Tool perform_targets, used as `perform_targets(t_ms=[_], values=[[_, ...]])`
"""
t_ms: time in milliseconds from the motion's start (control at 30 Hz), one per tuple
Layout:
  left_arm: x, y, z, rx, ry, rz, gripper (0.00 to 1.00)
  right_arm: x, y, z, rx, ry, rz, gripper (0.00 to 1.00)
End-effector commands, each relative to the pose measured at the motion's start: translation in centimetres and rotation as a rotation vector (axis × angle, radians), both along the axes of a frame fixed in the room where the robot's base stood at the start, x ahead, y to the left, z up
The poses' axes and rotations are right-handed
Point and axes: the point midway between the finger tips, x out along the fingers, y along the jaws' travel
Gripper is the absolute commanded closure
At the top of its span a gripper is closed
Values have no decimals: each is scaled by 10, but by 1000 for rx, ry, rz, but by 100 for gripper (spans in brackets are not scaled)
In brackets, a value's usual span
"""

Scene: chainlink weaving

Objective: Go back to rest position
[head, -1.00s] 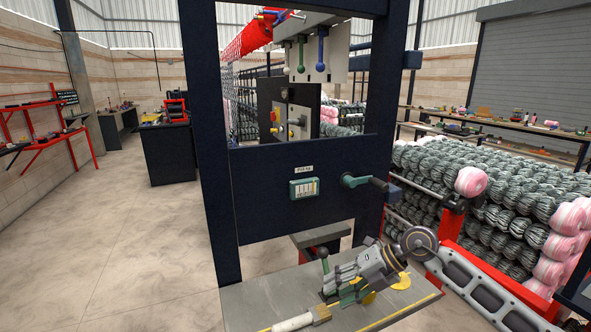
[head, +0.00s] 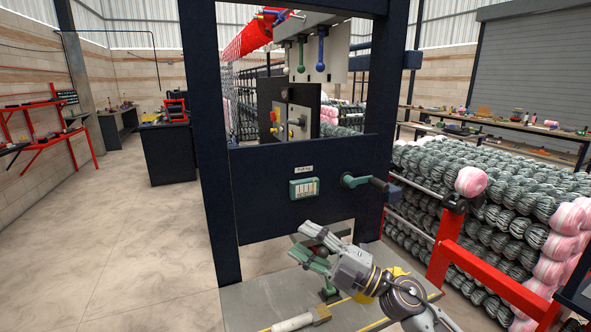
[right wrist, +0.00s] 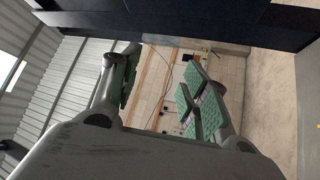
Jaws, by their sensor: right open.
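My right gripper (head: 308,245) is raised over the grey table at the foot of the dark machine frame, its fingers pointing up and to the left. In the right wrist view its green-padded fingers (right wrist: 155,92) are spread apart with nothing between them. The dark blue machine panel (head: 270,208) stands just behind the gripper, and no contact is visible. My left gripper is not in view.
The grey table (head: 245,302) holds a white cylinder with a tan block (head: 300,321) and a green-handled part (head: 329,292), partly hidden by my arm. A green crank handle (head: 362,182) juts from the panel. A red frame (head: 490,268) and yarn bundles stand right. Floor at left is clear.

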Motion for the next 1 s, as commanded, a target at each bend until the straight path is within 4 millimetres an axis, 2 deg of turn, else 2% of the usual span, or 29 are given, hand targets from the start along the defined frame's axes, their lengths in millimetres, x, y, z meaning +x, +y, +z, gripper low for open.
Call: perform_targets(t_ms=[233, 467, 733, 1000], values=[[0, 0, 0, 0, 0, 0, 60, 17, -30, 9, 209, 106, -178, 54], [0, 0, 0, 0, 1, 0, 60, 32, -67, -2, 364, 239, -358, 54], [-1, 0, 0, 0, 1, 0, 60, 41, -114, -39, 496, 434, -578, 54], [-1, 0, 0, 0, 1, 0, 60, 34, -156, -98, 574, 671, -792, 54]])
